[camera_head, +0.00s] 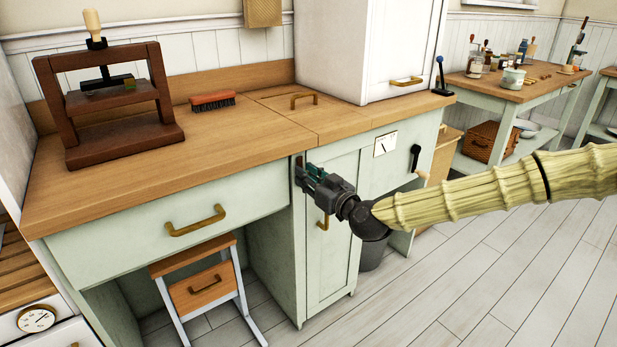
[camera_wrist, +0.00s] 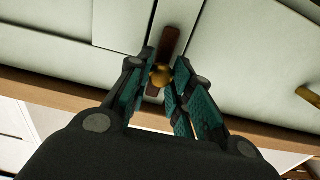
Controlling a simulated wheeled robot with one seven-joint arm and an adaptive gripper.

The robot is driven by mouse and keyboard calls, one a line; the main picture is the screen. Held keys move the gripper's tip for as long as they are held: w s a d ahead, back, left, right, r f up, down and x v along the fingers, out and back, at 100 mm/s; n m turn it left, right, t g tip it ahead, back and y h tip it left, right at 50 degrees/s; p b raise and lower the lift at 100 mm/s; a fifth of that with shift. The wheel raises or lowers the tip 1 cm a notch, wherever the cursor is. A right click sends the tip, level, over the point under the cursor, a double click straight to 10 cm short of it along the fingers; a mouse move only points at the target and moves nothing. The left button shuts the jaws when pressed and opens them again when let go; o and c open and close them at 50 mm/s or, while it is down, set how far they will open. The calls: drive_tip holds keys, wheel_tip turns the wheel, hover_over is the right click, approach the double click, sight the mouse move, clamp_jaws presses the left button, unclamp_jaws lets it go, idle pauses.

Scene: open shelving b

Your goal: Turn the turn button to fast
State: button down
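The turn button is a narrow dark brown bar with a round brass centre. In the wrist view, the bar (camera_wrist: 169,42) runs nearly up and down the picture, slightly tilted, beside a panel seam. Its brass centre (camera_wrist: 161,75) sits between the two teal-padded fingers of my gripper (camera_wrist: 163,72). The fingers are spread on either side, with small gaps showing; I cannot tell if either touches the bar. In the head view, my gripper (camera_head: 304,174) reaches the pale green cabinet front just under the countertop. It largely hides the button there. No "fast" marking shows near it.
A brass drawer handle (camera_head: 196,221) is left of my gripper, and a narrow door (camera_head: 332,260) is below right. A white plate (camera_head: 385,144) and black lever (camera_head: 415,157) are further right. A press (camera_head: 110,105) and brush (camera_head: 213,101) stand on the countertop (camera_head: 130,185).

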drive_tip(key=shift+m, duration=0.5)
drive_tip(key=shift+w+d+f+m+b, duration=0.15)
drive_tip(key=shift+m+b, duration=0.8)
drive_tip(key=shift+m, duration=3.25)
drive_tip(key=shift+d+r+m+b, duration=0.1)
drive_tip(key=shift+m+b, duration=0.8)
drive_tip(key=shift+m, duration=3.3)
drive_tip(key=c, duration=1.3)
unclamp_jaws()
drive_tip(key=shift+a, duration=0.1)
